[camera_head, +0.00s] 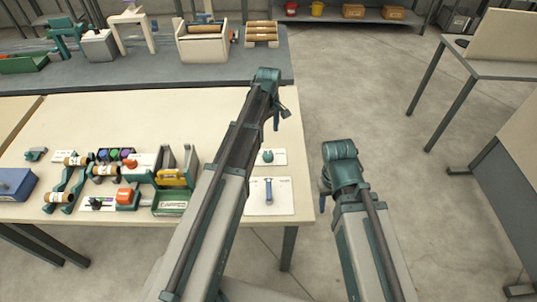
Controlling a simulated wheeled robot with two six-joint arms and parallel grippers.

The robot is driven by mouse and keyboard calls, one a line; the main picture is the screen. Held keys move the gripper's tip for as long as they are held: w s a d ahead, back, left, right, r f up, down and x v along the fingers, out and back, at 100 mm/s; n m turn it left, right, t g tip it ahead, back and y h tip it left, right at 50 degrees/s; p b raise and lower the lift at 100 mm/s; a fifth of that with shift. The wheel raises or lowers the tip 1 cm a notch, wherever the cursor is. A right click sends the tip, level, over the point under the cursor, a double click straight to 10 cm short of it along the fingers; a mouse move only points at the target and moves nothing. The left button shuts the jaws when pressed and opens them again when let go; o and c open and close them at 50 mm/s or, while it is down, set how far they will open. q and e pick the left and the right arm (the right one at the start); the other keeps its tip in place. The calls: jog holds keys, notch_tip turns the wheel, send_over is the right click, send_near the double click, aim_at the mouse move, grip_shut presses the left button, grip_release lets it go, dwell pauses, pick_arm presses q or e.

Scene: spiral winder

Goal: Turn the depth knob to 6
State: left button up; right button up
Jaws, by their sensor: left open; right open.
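Several controls sit on the pale workbench (110,120), and their labels and scale numbers are too small to read. A round green knob (267,156) is on a white plate at the bench's right side. My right gripper (325,187) is open, mostly hidden, right of the bench.
A blue lever (268,190) stands on a white plate below the green knob. A green tray fixture (172,200) and wooden rollers (60,197) are to the left. A blue box (15,184) is at the far left. A grey bench (150,70) stands behind.

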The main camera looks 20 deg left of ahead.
aim_at(268, 155)
pick_arm(q)
notch_tip(268, 155, down, 13)
jog(key=b, duration=1.2)
jog(key=shift+r, duration=0.1)
jog(key=shift+c, duration=0.2)
grip_shut()
jog(key=m, duration=0.5)
jog(key=shift+s+m, duration=0.1)
jog(key=shift+m, duration=0.3)
jog(key=m, duration=0.5)
jog(key=shift+a+m, duration=0.1)
jog(key=shift+m, duration=0.6)
